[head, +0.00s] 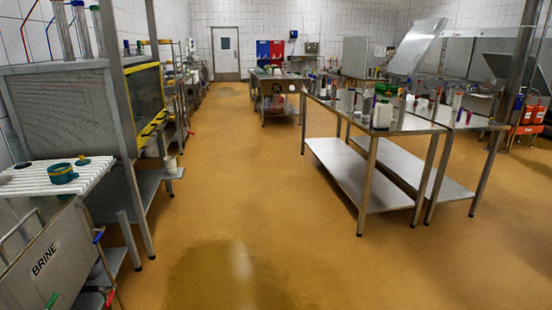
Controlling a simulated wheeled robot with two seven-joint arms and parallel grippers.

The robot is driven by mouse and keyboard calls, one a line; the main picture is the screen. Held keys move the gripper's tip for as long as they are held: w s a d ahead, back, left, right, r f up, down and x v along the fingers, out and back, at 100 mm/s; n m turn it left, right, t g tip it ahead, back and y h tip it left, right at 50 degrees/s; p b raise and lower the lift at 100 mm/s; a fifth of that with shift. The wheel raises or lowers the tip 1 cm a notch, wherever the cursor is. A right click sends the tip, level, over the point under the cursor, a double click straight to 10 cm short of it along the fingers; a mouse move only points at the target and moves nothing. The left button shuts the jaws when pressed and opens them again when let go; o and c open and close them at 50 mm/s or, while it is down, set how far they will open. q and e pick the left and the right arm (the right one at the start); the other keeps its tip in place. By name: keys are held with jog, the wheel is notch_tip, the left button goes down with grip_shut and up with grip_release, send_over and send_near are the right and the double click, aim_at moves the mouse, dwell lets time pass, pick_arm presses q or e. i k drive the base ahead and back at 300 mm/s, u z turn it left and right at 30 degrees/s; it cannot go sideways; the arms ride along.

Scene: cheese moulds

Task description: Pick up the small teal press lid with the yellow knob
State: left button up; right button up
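A small teal disc with a tiny yellowish knob on top, seemingly the press lid (82,161), lies on a white slatted surface (32,180) at the left of the head view. Just left of and nearer than it stands a teal mould (62,174) with a yellowish band or handle. The lid and the mould look separate. Neither of my grippers is in view.
A tank marked BRINE (45,260) stands below the slatted surface. A metal frame post (125,140) rises just right of it. Steel tables (375,185) with several items stand at the right. The brown floor (245,200) between is clear, with a wet patch.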

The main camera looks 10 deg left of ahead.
aim_at(83, 162)
jog(key=u, duration=0.05)
jog(key=i, duration=2.15)
jog(key=u, duration=1)
jog(key=i, duration=1.3)
jog(key=u, duration=2.05)
jog(key=i, duration=0.85)
jog(key=u, duration=0.45)
